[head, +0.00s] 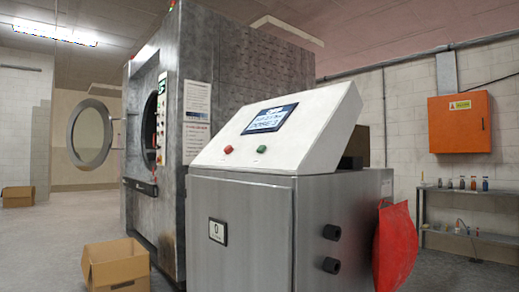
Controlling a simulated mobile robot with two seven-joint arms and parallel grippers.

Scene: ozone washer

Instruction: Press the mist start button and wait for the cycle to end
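A steel control cabinet (245,225) stands in the middle foreground with a sloped white console on top. The console carries a lit blue screen (269,118) with text too small to read surely. Below the screen are a red button (228,149) and a green button (262,149); I cannot read which is the mist start button. A large grey washer (205,60) stands behind, its round door (90,133) swung open to the left. Neither of my grippers is in view.
An open cardboard box (116,265) sits on the floor left of the cabinet, another box (17,196) farther left. A red bag (394,246) hangs at the cabinet's right side. A shelf with bottles (474,236) and an orange wall box (459,123) are at right.

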